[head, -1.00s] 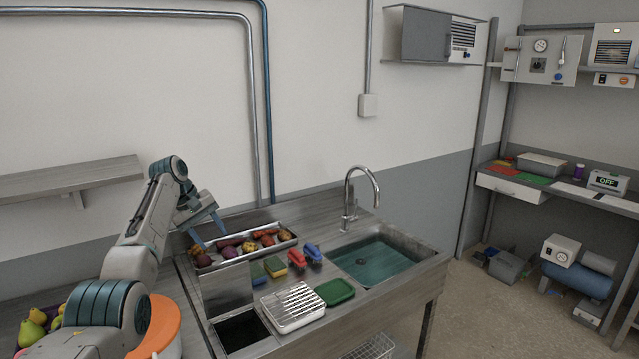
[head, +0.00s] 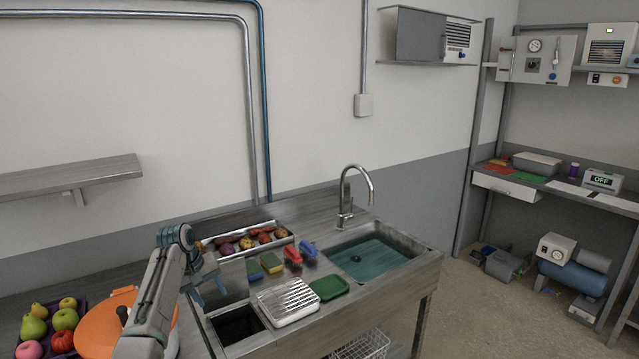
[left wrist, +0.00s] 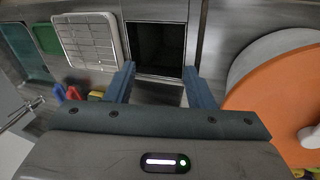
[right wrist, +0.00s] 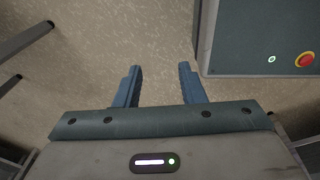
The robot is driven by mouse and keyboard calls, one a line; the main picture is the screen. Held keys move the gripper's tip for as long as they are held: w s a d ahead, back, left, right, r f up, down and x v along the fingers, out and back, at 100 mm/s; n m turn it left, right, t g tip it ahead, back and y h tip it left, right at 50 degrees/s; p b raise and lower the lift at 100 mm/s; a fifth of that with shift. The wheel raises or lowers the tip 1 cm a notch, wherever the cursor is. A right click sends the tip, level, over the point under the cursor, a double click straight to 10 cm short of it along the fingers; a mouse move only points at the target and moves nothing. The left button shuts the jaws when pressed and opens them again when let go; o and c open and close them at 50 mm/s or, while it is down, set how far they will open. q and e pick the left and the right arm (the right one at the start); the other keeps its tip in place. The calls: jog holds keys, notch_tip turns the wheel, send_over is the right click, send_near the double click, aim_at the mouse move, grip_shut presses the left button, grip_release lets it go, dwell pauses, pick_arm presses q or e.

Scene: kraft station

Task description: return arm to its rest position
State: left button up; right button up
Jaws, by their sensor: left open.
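My left arm comes in from the lower left in the head view. Its gripper (head: 208,294) is at the counter's left part, beside the dark square opening (head: 238,327). In the left wrist view the left gripper (left wrist: 161,90) is open with nothing between its fingers, and the dark opening (left wrist: 157,48) lies beyond the fingertips. My right gripper (right wrist: 157,85) shows only in the right wrist view. Its fingers are apart and empty, over bare floor.
A tray of vegetables (head: 288,241), sponges and brushes, a white rack (head: 288,303), a green dish (head: 330,288) and a sink (head: 400,268) lie to the right. An orange round lid (head: 92,325) and a fruit crate (head: 78,342) stand left. A wall shelf (head: 70,176) is above.

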pick_arm(q)
jog(key=s+f+m+y, duration=0.1)
jog(key=s+f+m, duration=0.1)
jog(key=s+f, duration=0.8)
jog(key=s+f+m+y, duration=0.1)
jog(key=s+f, duration=0.7)
jog(key=s, duration=0.5)
jog(key=s+d+r+m+t+y, duration=0.1)
jog(key=s+r+m, duration=0.1)
jog(key=s, duration=1.3)
jog(key=s+d+r+m, duration=0.1)
jog(key=s+r, duration=0.1)
jog(key=s, duration=1.2)
notch_tip(320, 180, down, 34)
jog(key=a+g+b, duration=0.1)
jog(key=a+b, duration=0.2)
jog(key=b, duration=0.3)
jog(key=s+f+b, duration=0.2)
jog(key=s+f, duration=0.7)
jog(key=f, duration=0.4)
jog(key=s+a+f+g+b, duration=0.1)
jog(key=s+f+b, duration=0.2)
jog(key=s+f, duration=0.7)
notch_tip(320, 180, down, 3)
jog(key=shift+s+a+f, duration=0.1)
jog(key=shift+s+a, duration=0.05)
pick_arm(e)
notch_tip(320, 180, down, 11)
jog(key=shift+s, duration=0.15)
